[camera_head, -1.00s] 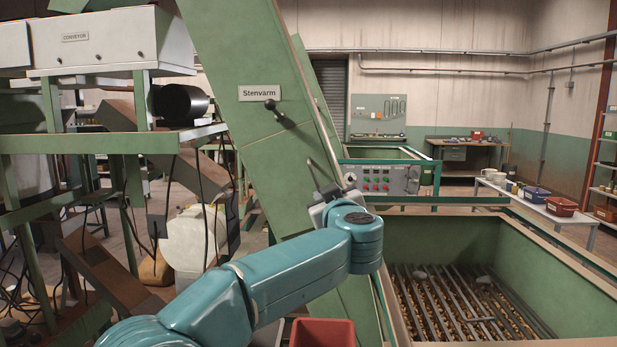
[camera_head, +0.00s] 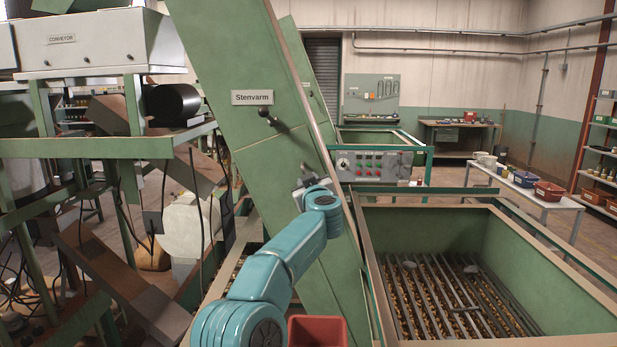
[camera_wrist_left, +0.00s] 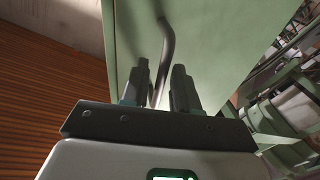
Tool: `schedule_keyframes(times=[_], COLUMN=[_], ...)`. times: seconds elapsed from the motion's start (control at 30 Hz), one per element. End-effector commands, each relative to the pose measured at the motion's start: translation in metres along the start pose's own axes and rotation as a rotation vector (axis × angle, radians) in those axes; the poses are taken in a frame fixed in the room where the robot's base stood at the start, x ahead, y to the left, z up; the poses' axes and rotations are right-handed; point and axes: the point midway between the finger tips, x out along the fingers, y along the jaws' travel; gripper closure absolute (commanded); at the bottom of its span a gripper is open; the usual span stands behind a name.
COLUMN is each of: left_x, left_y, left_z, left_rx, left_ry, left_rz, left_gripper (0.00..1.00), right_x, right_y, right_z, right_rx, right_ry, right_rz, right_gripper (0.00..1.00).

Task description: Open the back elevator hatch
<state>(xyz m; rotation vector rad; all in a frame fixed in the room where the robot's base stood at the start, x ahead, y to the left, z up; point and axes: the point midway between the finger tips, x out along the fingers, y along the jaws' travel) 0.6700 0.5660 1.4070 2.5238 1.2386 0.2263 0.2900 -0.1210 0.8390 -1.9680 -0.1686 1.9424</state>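A green sloping elevator (camera_head: 235,60) with a "Stenvarm" sign (camera_head: 252,97) stands in the middle of the head view. A dark handle (camera_head: 267,112) sticks out below the sign. A second green elevator (camera_head: 292,45) shows partly behind it. My left gripper (camera_head: 306,170) is small and partly hidden by my arm, in front of the lower part of the near elevator's face. In the left wrist view its two dark fingers (camera_wrist_left: 160,78) are apart. A curved dark bar (camera_wrist_left: 166,45) on a green panel (camera_wrist_left: 215,45) shows between them; contact cannot be told. My right gripper is out of view.
A green hopper (camera_head: 440,225) with a barred grate stands at the right. A control box (camera_head: 375,166) stands behind it. A red bin (camera_head: 317,332) is at the bottom. A green frame (camera_head: 90,147) with a conveyor housing (camera_head: 100,42) fills the left.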

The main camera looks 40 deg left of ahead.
Motion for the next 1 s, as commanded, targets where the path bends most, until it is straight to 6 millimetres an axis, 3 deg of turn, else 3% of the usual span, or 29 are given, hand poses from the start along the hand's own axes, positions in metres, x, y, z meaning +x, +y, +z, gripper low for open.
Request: schedule_keyframes(times=[0.23, 0.3, 0.33, 0.67, 0.77, 1.0], left_x=[0.001, 0.001, 0.001, -0.001, -0.005, -0.024], left_y=[-0.001, 0.000, 0.000, -0.003, -0.006, -0.021], left_z=[0.001, 0.001, 0.000, 0.001, 0.001, 0.003], left_rx=[0.000, 0.000, 0.000, -0.001, -0.003, -0.014], left_ry=[0.000, 0.000, 0.000, 0.004, 0.006, 0.011], left_rz=[0.000, 0.000, 0.000, 0.016, 0.042, 0.168], left_gripper=[0.71, 0.94, 1.00, 1.00, 1.00, 1.00], right_x=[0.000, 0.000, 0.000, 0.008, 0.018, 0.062], right_y=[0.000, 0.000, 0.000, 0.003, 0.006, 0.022], right_z=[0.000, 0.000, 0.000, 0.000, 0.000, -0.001], right_rx=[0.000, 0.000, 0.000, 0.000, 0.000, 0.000], right_ry=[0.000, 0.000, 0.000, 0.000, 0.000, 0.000], right_rz=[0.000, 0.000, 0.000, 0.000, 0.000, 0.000], right_gripper=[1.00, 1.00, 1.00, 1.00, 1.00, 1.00])
